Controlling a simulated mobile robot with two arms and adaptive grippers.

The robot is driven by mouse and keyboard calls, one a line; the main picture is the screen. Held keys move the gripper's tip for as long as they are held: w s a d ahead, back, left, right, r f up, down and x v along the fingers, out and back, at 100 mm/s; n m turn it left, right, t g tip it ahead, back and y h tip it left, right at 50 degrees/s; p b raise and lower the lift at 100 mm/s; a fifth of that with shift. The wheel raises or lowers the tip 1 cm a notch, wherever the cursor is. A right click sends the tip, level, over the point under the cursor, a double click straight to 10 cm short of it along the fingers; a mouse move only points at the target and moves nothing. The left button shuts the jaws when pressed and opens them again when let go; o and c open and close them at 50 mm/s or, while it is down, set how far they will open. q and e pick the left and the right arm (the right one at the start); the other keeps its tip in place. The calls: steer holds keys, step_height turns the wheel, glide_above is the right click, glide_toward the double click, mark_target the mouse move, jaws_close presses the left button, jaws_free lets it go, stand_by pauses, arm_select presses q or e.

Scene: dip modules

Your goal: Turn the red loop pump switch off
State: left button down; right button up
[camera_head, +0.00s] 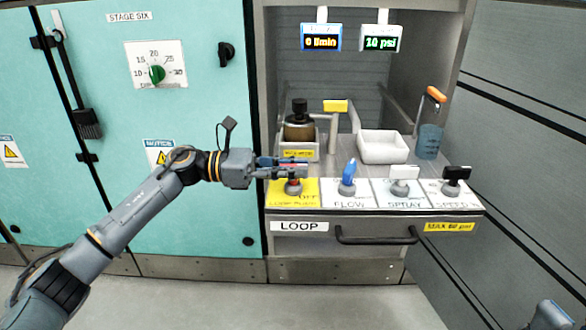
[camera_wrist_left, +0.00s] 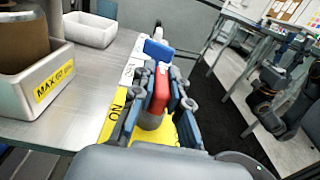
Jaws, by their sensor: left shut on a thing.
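The red loop pump switch (camera_wrist_left: 160,88) stands on the yellow panel at the left end of the control row. In the head view its grey base (camera_head: 293,188) shows under my gripper, with the word OFF to the right of it. My left gripper (camera_head: 292,165) comes in from the left and is shut on the red handle. In the left wrist view the handle lies between the two blue-padded fingers (camera_wrist_left: 158,95). The fingers partly hide the handle and the panel lettering, so I cannot tell its exact setting.
The blue flow knob (camera_head: 348,172) stands close to the right, then the white spray knob (camera_head: 402,178) and black speed knob (camera_head: 455,176). A bin with a brown bottle (camera_head: 299,127) sits behind. A drawer handle (camera_head: 376,238) sticks out below. The left display (camera_head: 321,42) reads 0 l/min.

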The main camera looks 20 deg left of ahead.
arm_select(q)
steer(key=shift+r, duration=0.1)
steer(key=c, duration=1.3)
jaws_free()
steer(key=shift+a, duration=0.1)
steer(key=v, duration=1.1)
steer(key=shift+s+a, duration=0.2)
steer(key=shift+a, duration=0.15)
